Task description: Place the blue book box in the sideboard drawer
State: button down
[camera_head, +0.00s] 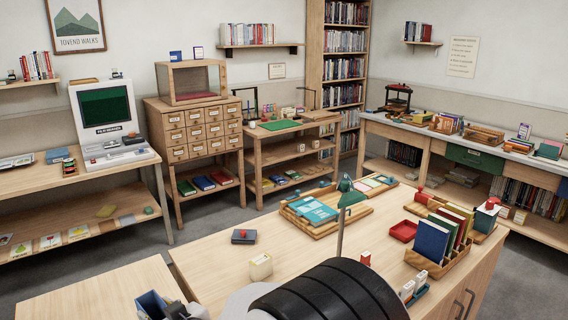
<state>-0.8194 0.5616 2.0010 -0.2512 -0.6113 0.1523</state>
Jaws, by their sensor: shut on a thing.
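A blue box (150,304), which I take to be the blue book box, shows at the bottom left edge, cut off by the frame. Dark parts of my gripper (176,309) are against its right side, mostly out of frame; the gripper is shut on it. The fingertips are not clearly seen. A green drawer front (475,158) sits under the top of the long sideboard (420,133) at the right wall. It looks closed, and its inside is hidden. The box is far from it, across the central table.
My black ribbed arm part covers the front of the central table (210,262). On that table are a book crate (440,265), a red tray (403,231), a wooden board with a teal book (312,210), a dark blue block (243,236) and a cream box (261,267). Grey floor separates it from the sideboard.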

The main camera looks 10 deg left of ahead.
jog(key=w+d+r+m+t+h, duration=0.1)
jog(key=w+d+m+h, duration=0.1)
jog(key=w+d, duration=0.5)
jog(key=w+d+m+t+h, duration=0.1)
jog(key=w+d+m+t, duration=0.1)
jog(key=d, duration=0.8)
jog(key=w+d+r+m+t+h, duration=0.1)
jog(key=w+d+m+h, duration=0.1)
jog(key=w+d, duration=0.5)
jog(key=s+d+m+t+h, duration=0.1)
jog(key=d+m+h, duration=0.4)
jog(key=d, duration=2.5)
jog(key=shift+s+r+t+h, duration=0.4)
jog(key=shift+t+h, duration=0.1)
jog(key=shift+h, duration=0.1)
jog(key=shift+a, duration=0.1)
